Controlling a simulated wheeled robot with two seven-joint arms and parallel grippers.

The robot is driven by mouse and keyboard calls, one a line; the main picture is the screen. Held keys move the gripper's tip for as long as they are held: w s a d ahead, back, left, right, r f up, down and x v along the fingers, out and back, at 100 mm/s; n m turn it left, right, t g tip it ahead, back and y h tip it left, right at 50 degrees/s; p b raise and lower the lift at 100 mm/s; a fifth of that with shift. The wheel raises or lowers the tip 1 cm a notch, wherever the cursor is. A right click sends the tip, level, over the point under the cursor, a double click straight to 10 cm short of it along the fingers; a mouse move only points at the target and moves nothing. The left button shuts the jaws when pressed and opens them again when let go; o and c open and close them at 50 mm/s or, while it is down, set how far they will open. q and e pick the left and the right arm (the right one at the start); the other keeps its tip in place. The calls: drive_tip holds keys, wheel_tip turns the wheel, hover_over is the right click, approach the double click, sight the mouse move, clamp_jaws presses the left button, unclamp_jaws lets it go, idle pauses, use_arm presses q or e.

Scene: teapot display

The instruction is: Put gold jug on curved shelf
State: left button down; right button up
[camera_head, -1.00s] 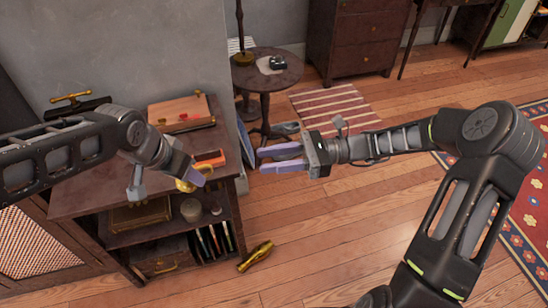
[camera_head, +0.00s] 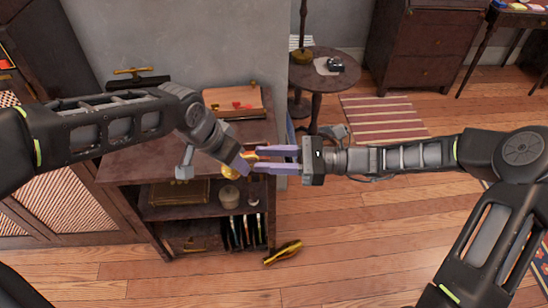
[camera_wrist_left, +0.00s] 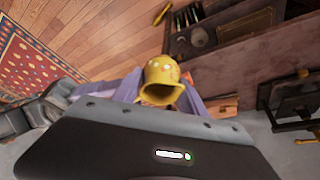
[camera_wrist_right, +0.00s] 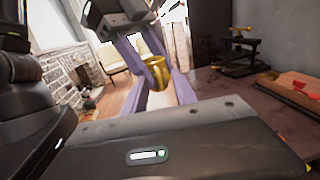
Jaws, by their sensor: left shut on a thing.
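The gold jug (camera_head: 232,170) is held by my left gripper (camera_head: 246,166), above the front right part of the dark wooden cabinet. In the left wrist view the yellow-gold jug (camera_wrist_left: 161,77) shows its open mouth between the left fingers. My right gripper (camera_head: 262,160) reaches in from the right with its fingers apart. In the right wrist view the jug (camera_wrist_right: 155,72) appears between or just beyond the right fingertips; I cannot tell whether they touch it. I cannot identify a curved shelf in these views.
The cabinet top (camera_head: 135,163) carries a wooden box (camera_head: 232,100) and a dark press (camera_head: 139,80). Its open shelves hold a pale jar (camera_head: 229,196) and upright books. A gold bottle-shaped object (camera_head: 283,252) lies on the floor. A round table (camera_head: 325,80) stands behind.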

drive_tip(key=shift+c, duration=0.5)
clamp_jaws()
use_arm(q)
drive_tip(key=c, duration=0.6)
unclamp_jaws()
drive_tip(key=shift+o, duration=0.2)
drive_tip(key=shift+r, duration=0.1)
drive_tip(key=v, duration=1.1)
drive_tip(key=shift+r, duration=0.4)
drive_tip(key=shift+a, duration=0.1)
